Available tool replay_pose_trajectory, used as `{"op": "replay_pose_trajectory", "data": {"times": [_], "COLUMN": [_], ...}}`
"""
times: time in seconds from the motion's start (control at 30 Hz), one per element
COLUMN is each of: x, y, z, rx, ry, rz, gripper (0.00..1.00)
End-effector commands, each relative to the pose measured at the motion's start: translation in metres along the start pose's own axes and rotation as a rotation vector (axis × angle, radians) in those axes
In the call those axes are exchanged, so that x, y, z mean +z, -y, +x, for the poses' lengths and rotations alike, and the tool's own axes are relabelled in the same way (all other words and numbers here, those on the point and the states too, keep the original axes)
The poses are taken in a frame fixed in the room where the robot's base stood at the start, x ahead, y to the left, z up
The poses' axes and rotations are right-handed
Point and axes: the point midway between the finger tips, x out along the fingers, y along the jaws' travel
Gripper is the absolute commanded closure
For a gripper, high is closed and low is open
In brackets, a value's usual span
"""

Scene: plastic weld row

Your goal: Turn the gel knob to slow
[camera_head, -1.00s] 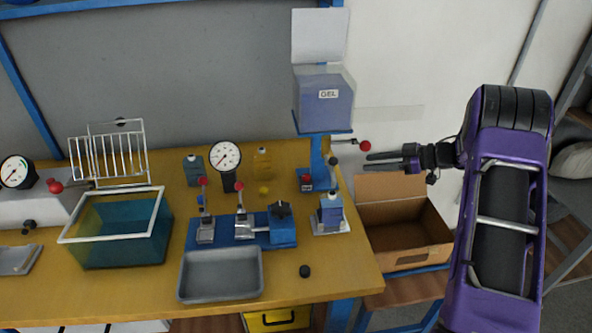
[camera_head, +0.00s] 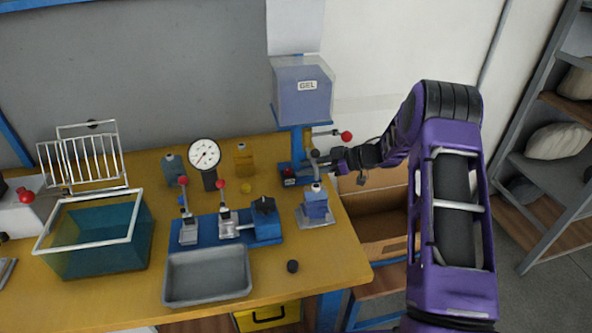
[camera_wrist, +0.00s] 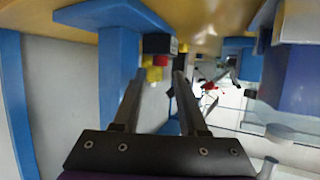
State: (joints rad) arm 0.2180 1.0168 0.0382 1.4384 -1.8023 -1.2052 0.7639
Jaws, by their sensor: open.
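A clear box marked GEL (camera_head: 303,92) stands on a blue post (camera_head: 297,145) at the back of the bench. A lever with a red ball (camera_head: 345,136) sticks out to the right of the post. A small dark box with a red part (camera_head: 289,179) sits at the post's foot. I cannot tell for certain which part is the gel knob, and no slow mark is legible. My gripper (camera_head: 320,164) is open and empty, pointing left, right of the post and below the red ball. In the wrist view, its fingers (camera_wrist: 158,78) point towards a dark block with red and yellow parts (camera_wrist: 159,46).
A blue fixture (camera_head: 264,228), a gauge (camera_head: 205,155), a grey tray (camera_head: 207,278) and a teal tank (camera_head: 100,245) are further left. An open carton (camera_head: 385,225) lies below my gripper.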

Motion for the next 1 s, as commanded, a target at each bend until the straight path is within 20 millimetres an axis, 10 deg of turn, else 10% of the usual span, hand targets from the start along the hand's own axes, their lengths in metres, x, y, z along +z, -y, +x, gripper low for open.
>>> {"op": "replay_pose_trajectory", "data": {"times": [0.6, 0.83, 1.0], "x": [0.000, 0.000, 0.000], "y": [0.000, 0.000, 0.000], "z": [0.038, 0.038, 0.038], "rx": [0.000, 0.000, 0.000], "ry": [0.000, 0.000, 0.000], "rz": [-0.001, -0.001, 0.000], "gripper": [0.58, 0.98, 1.00]}}
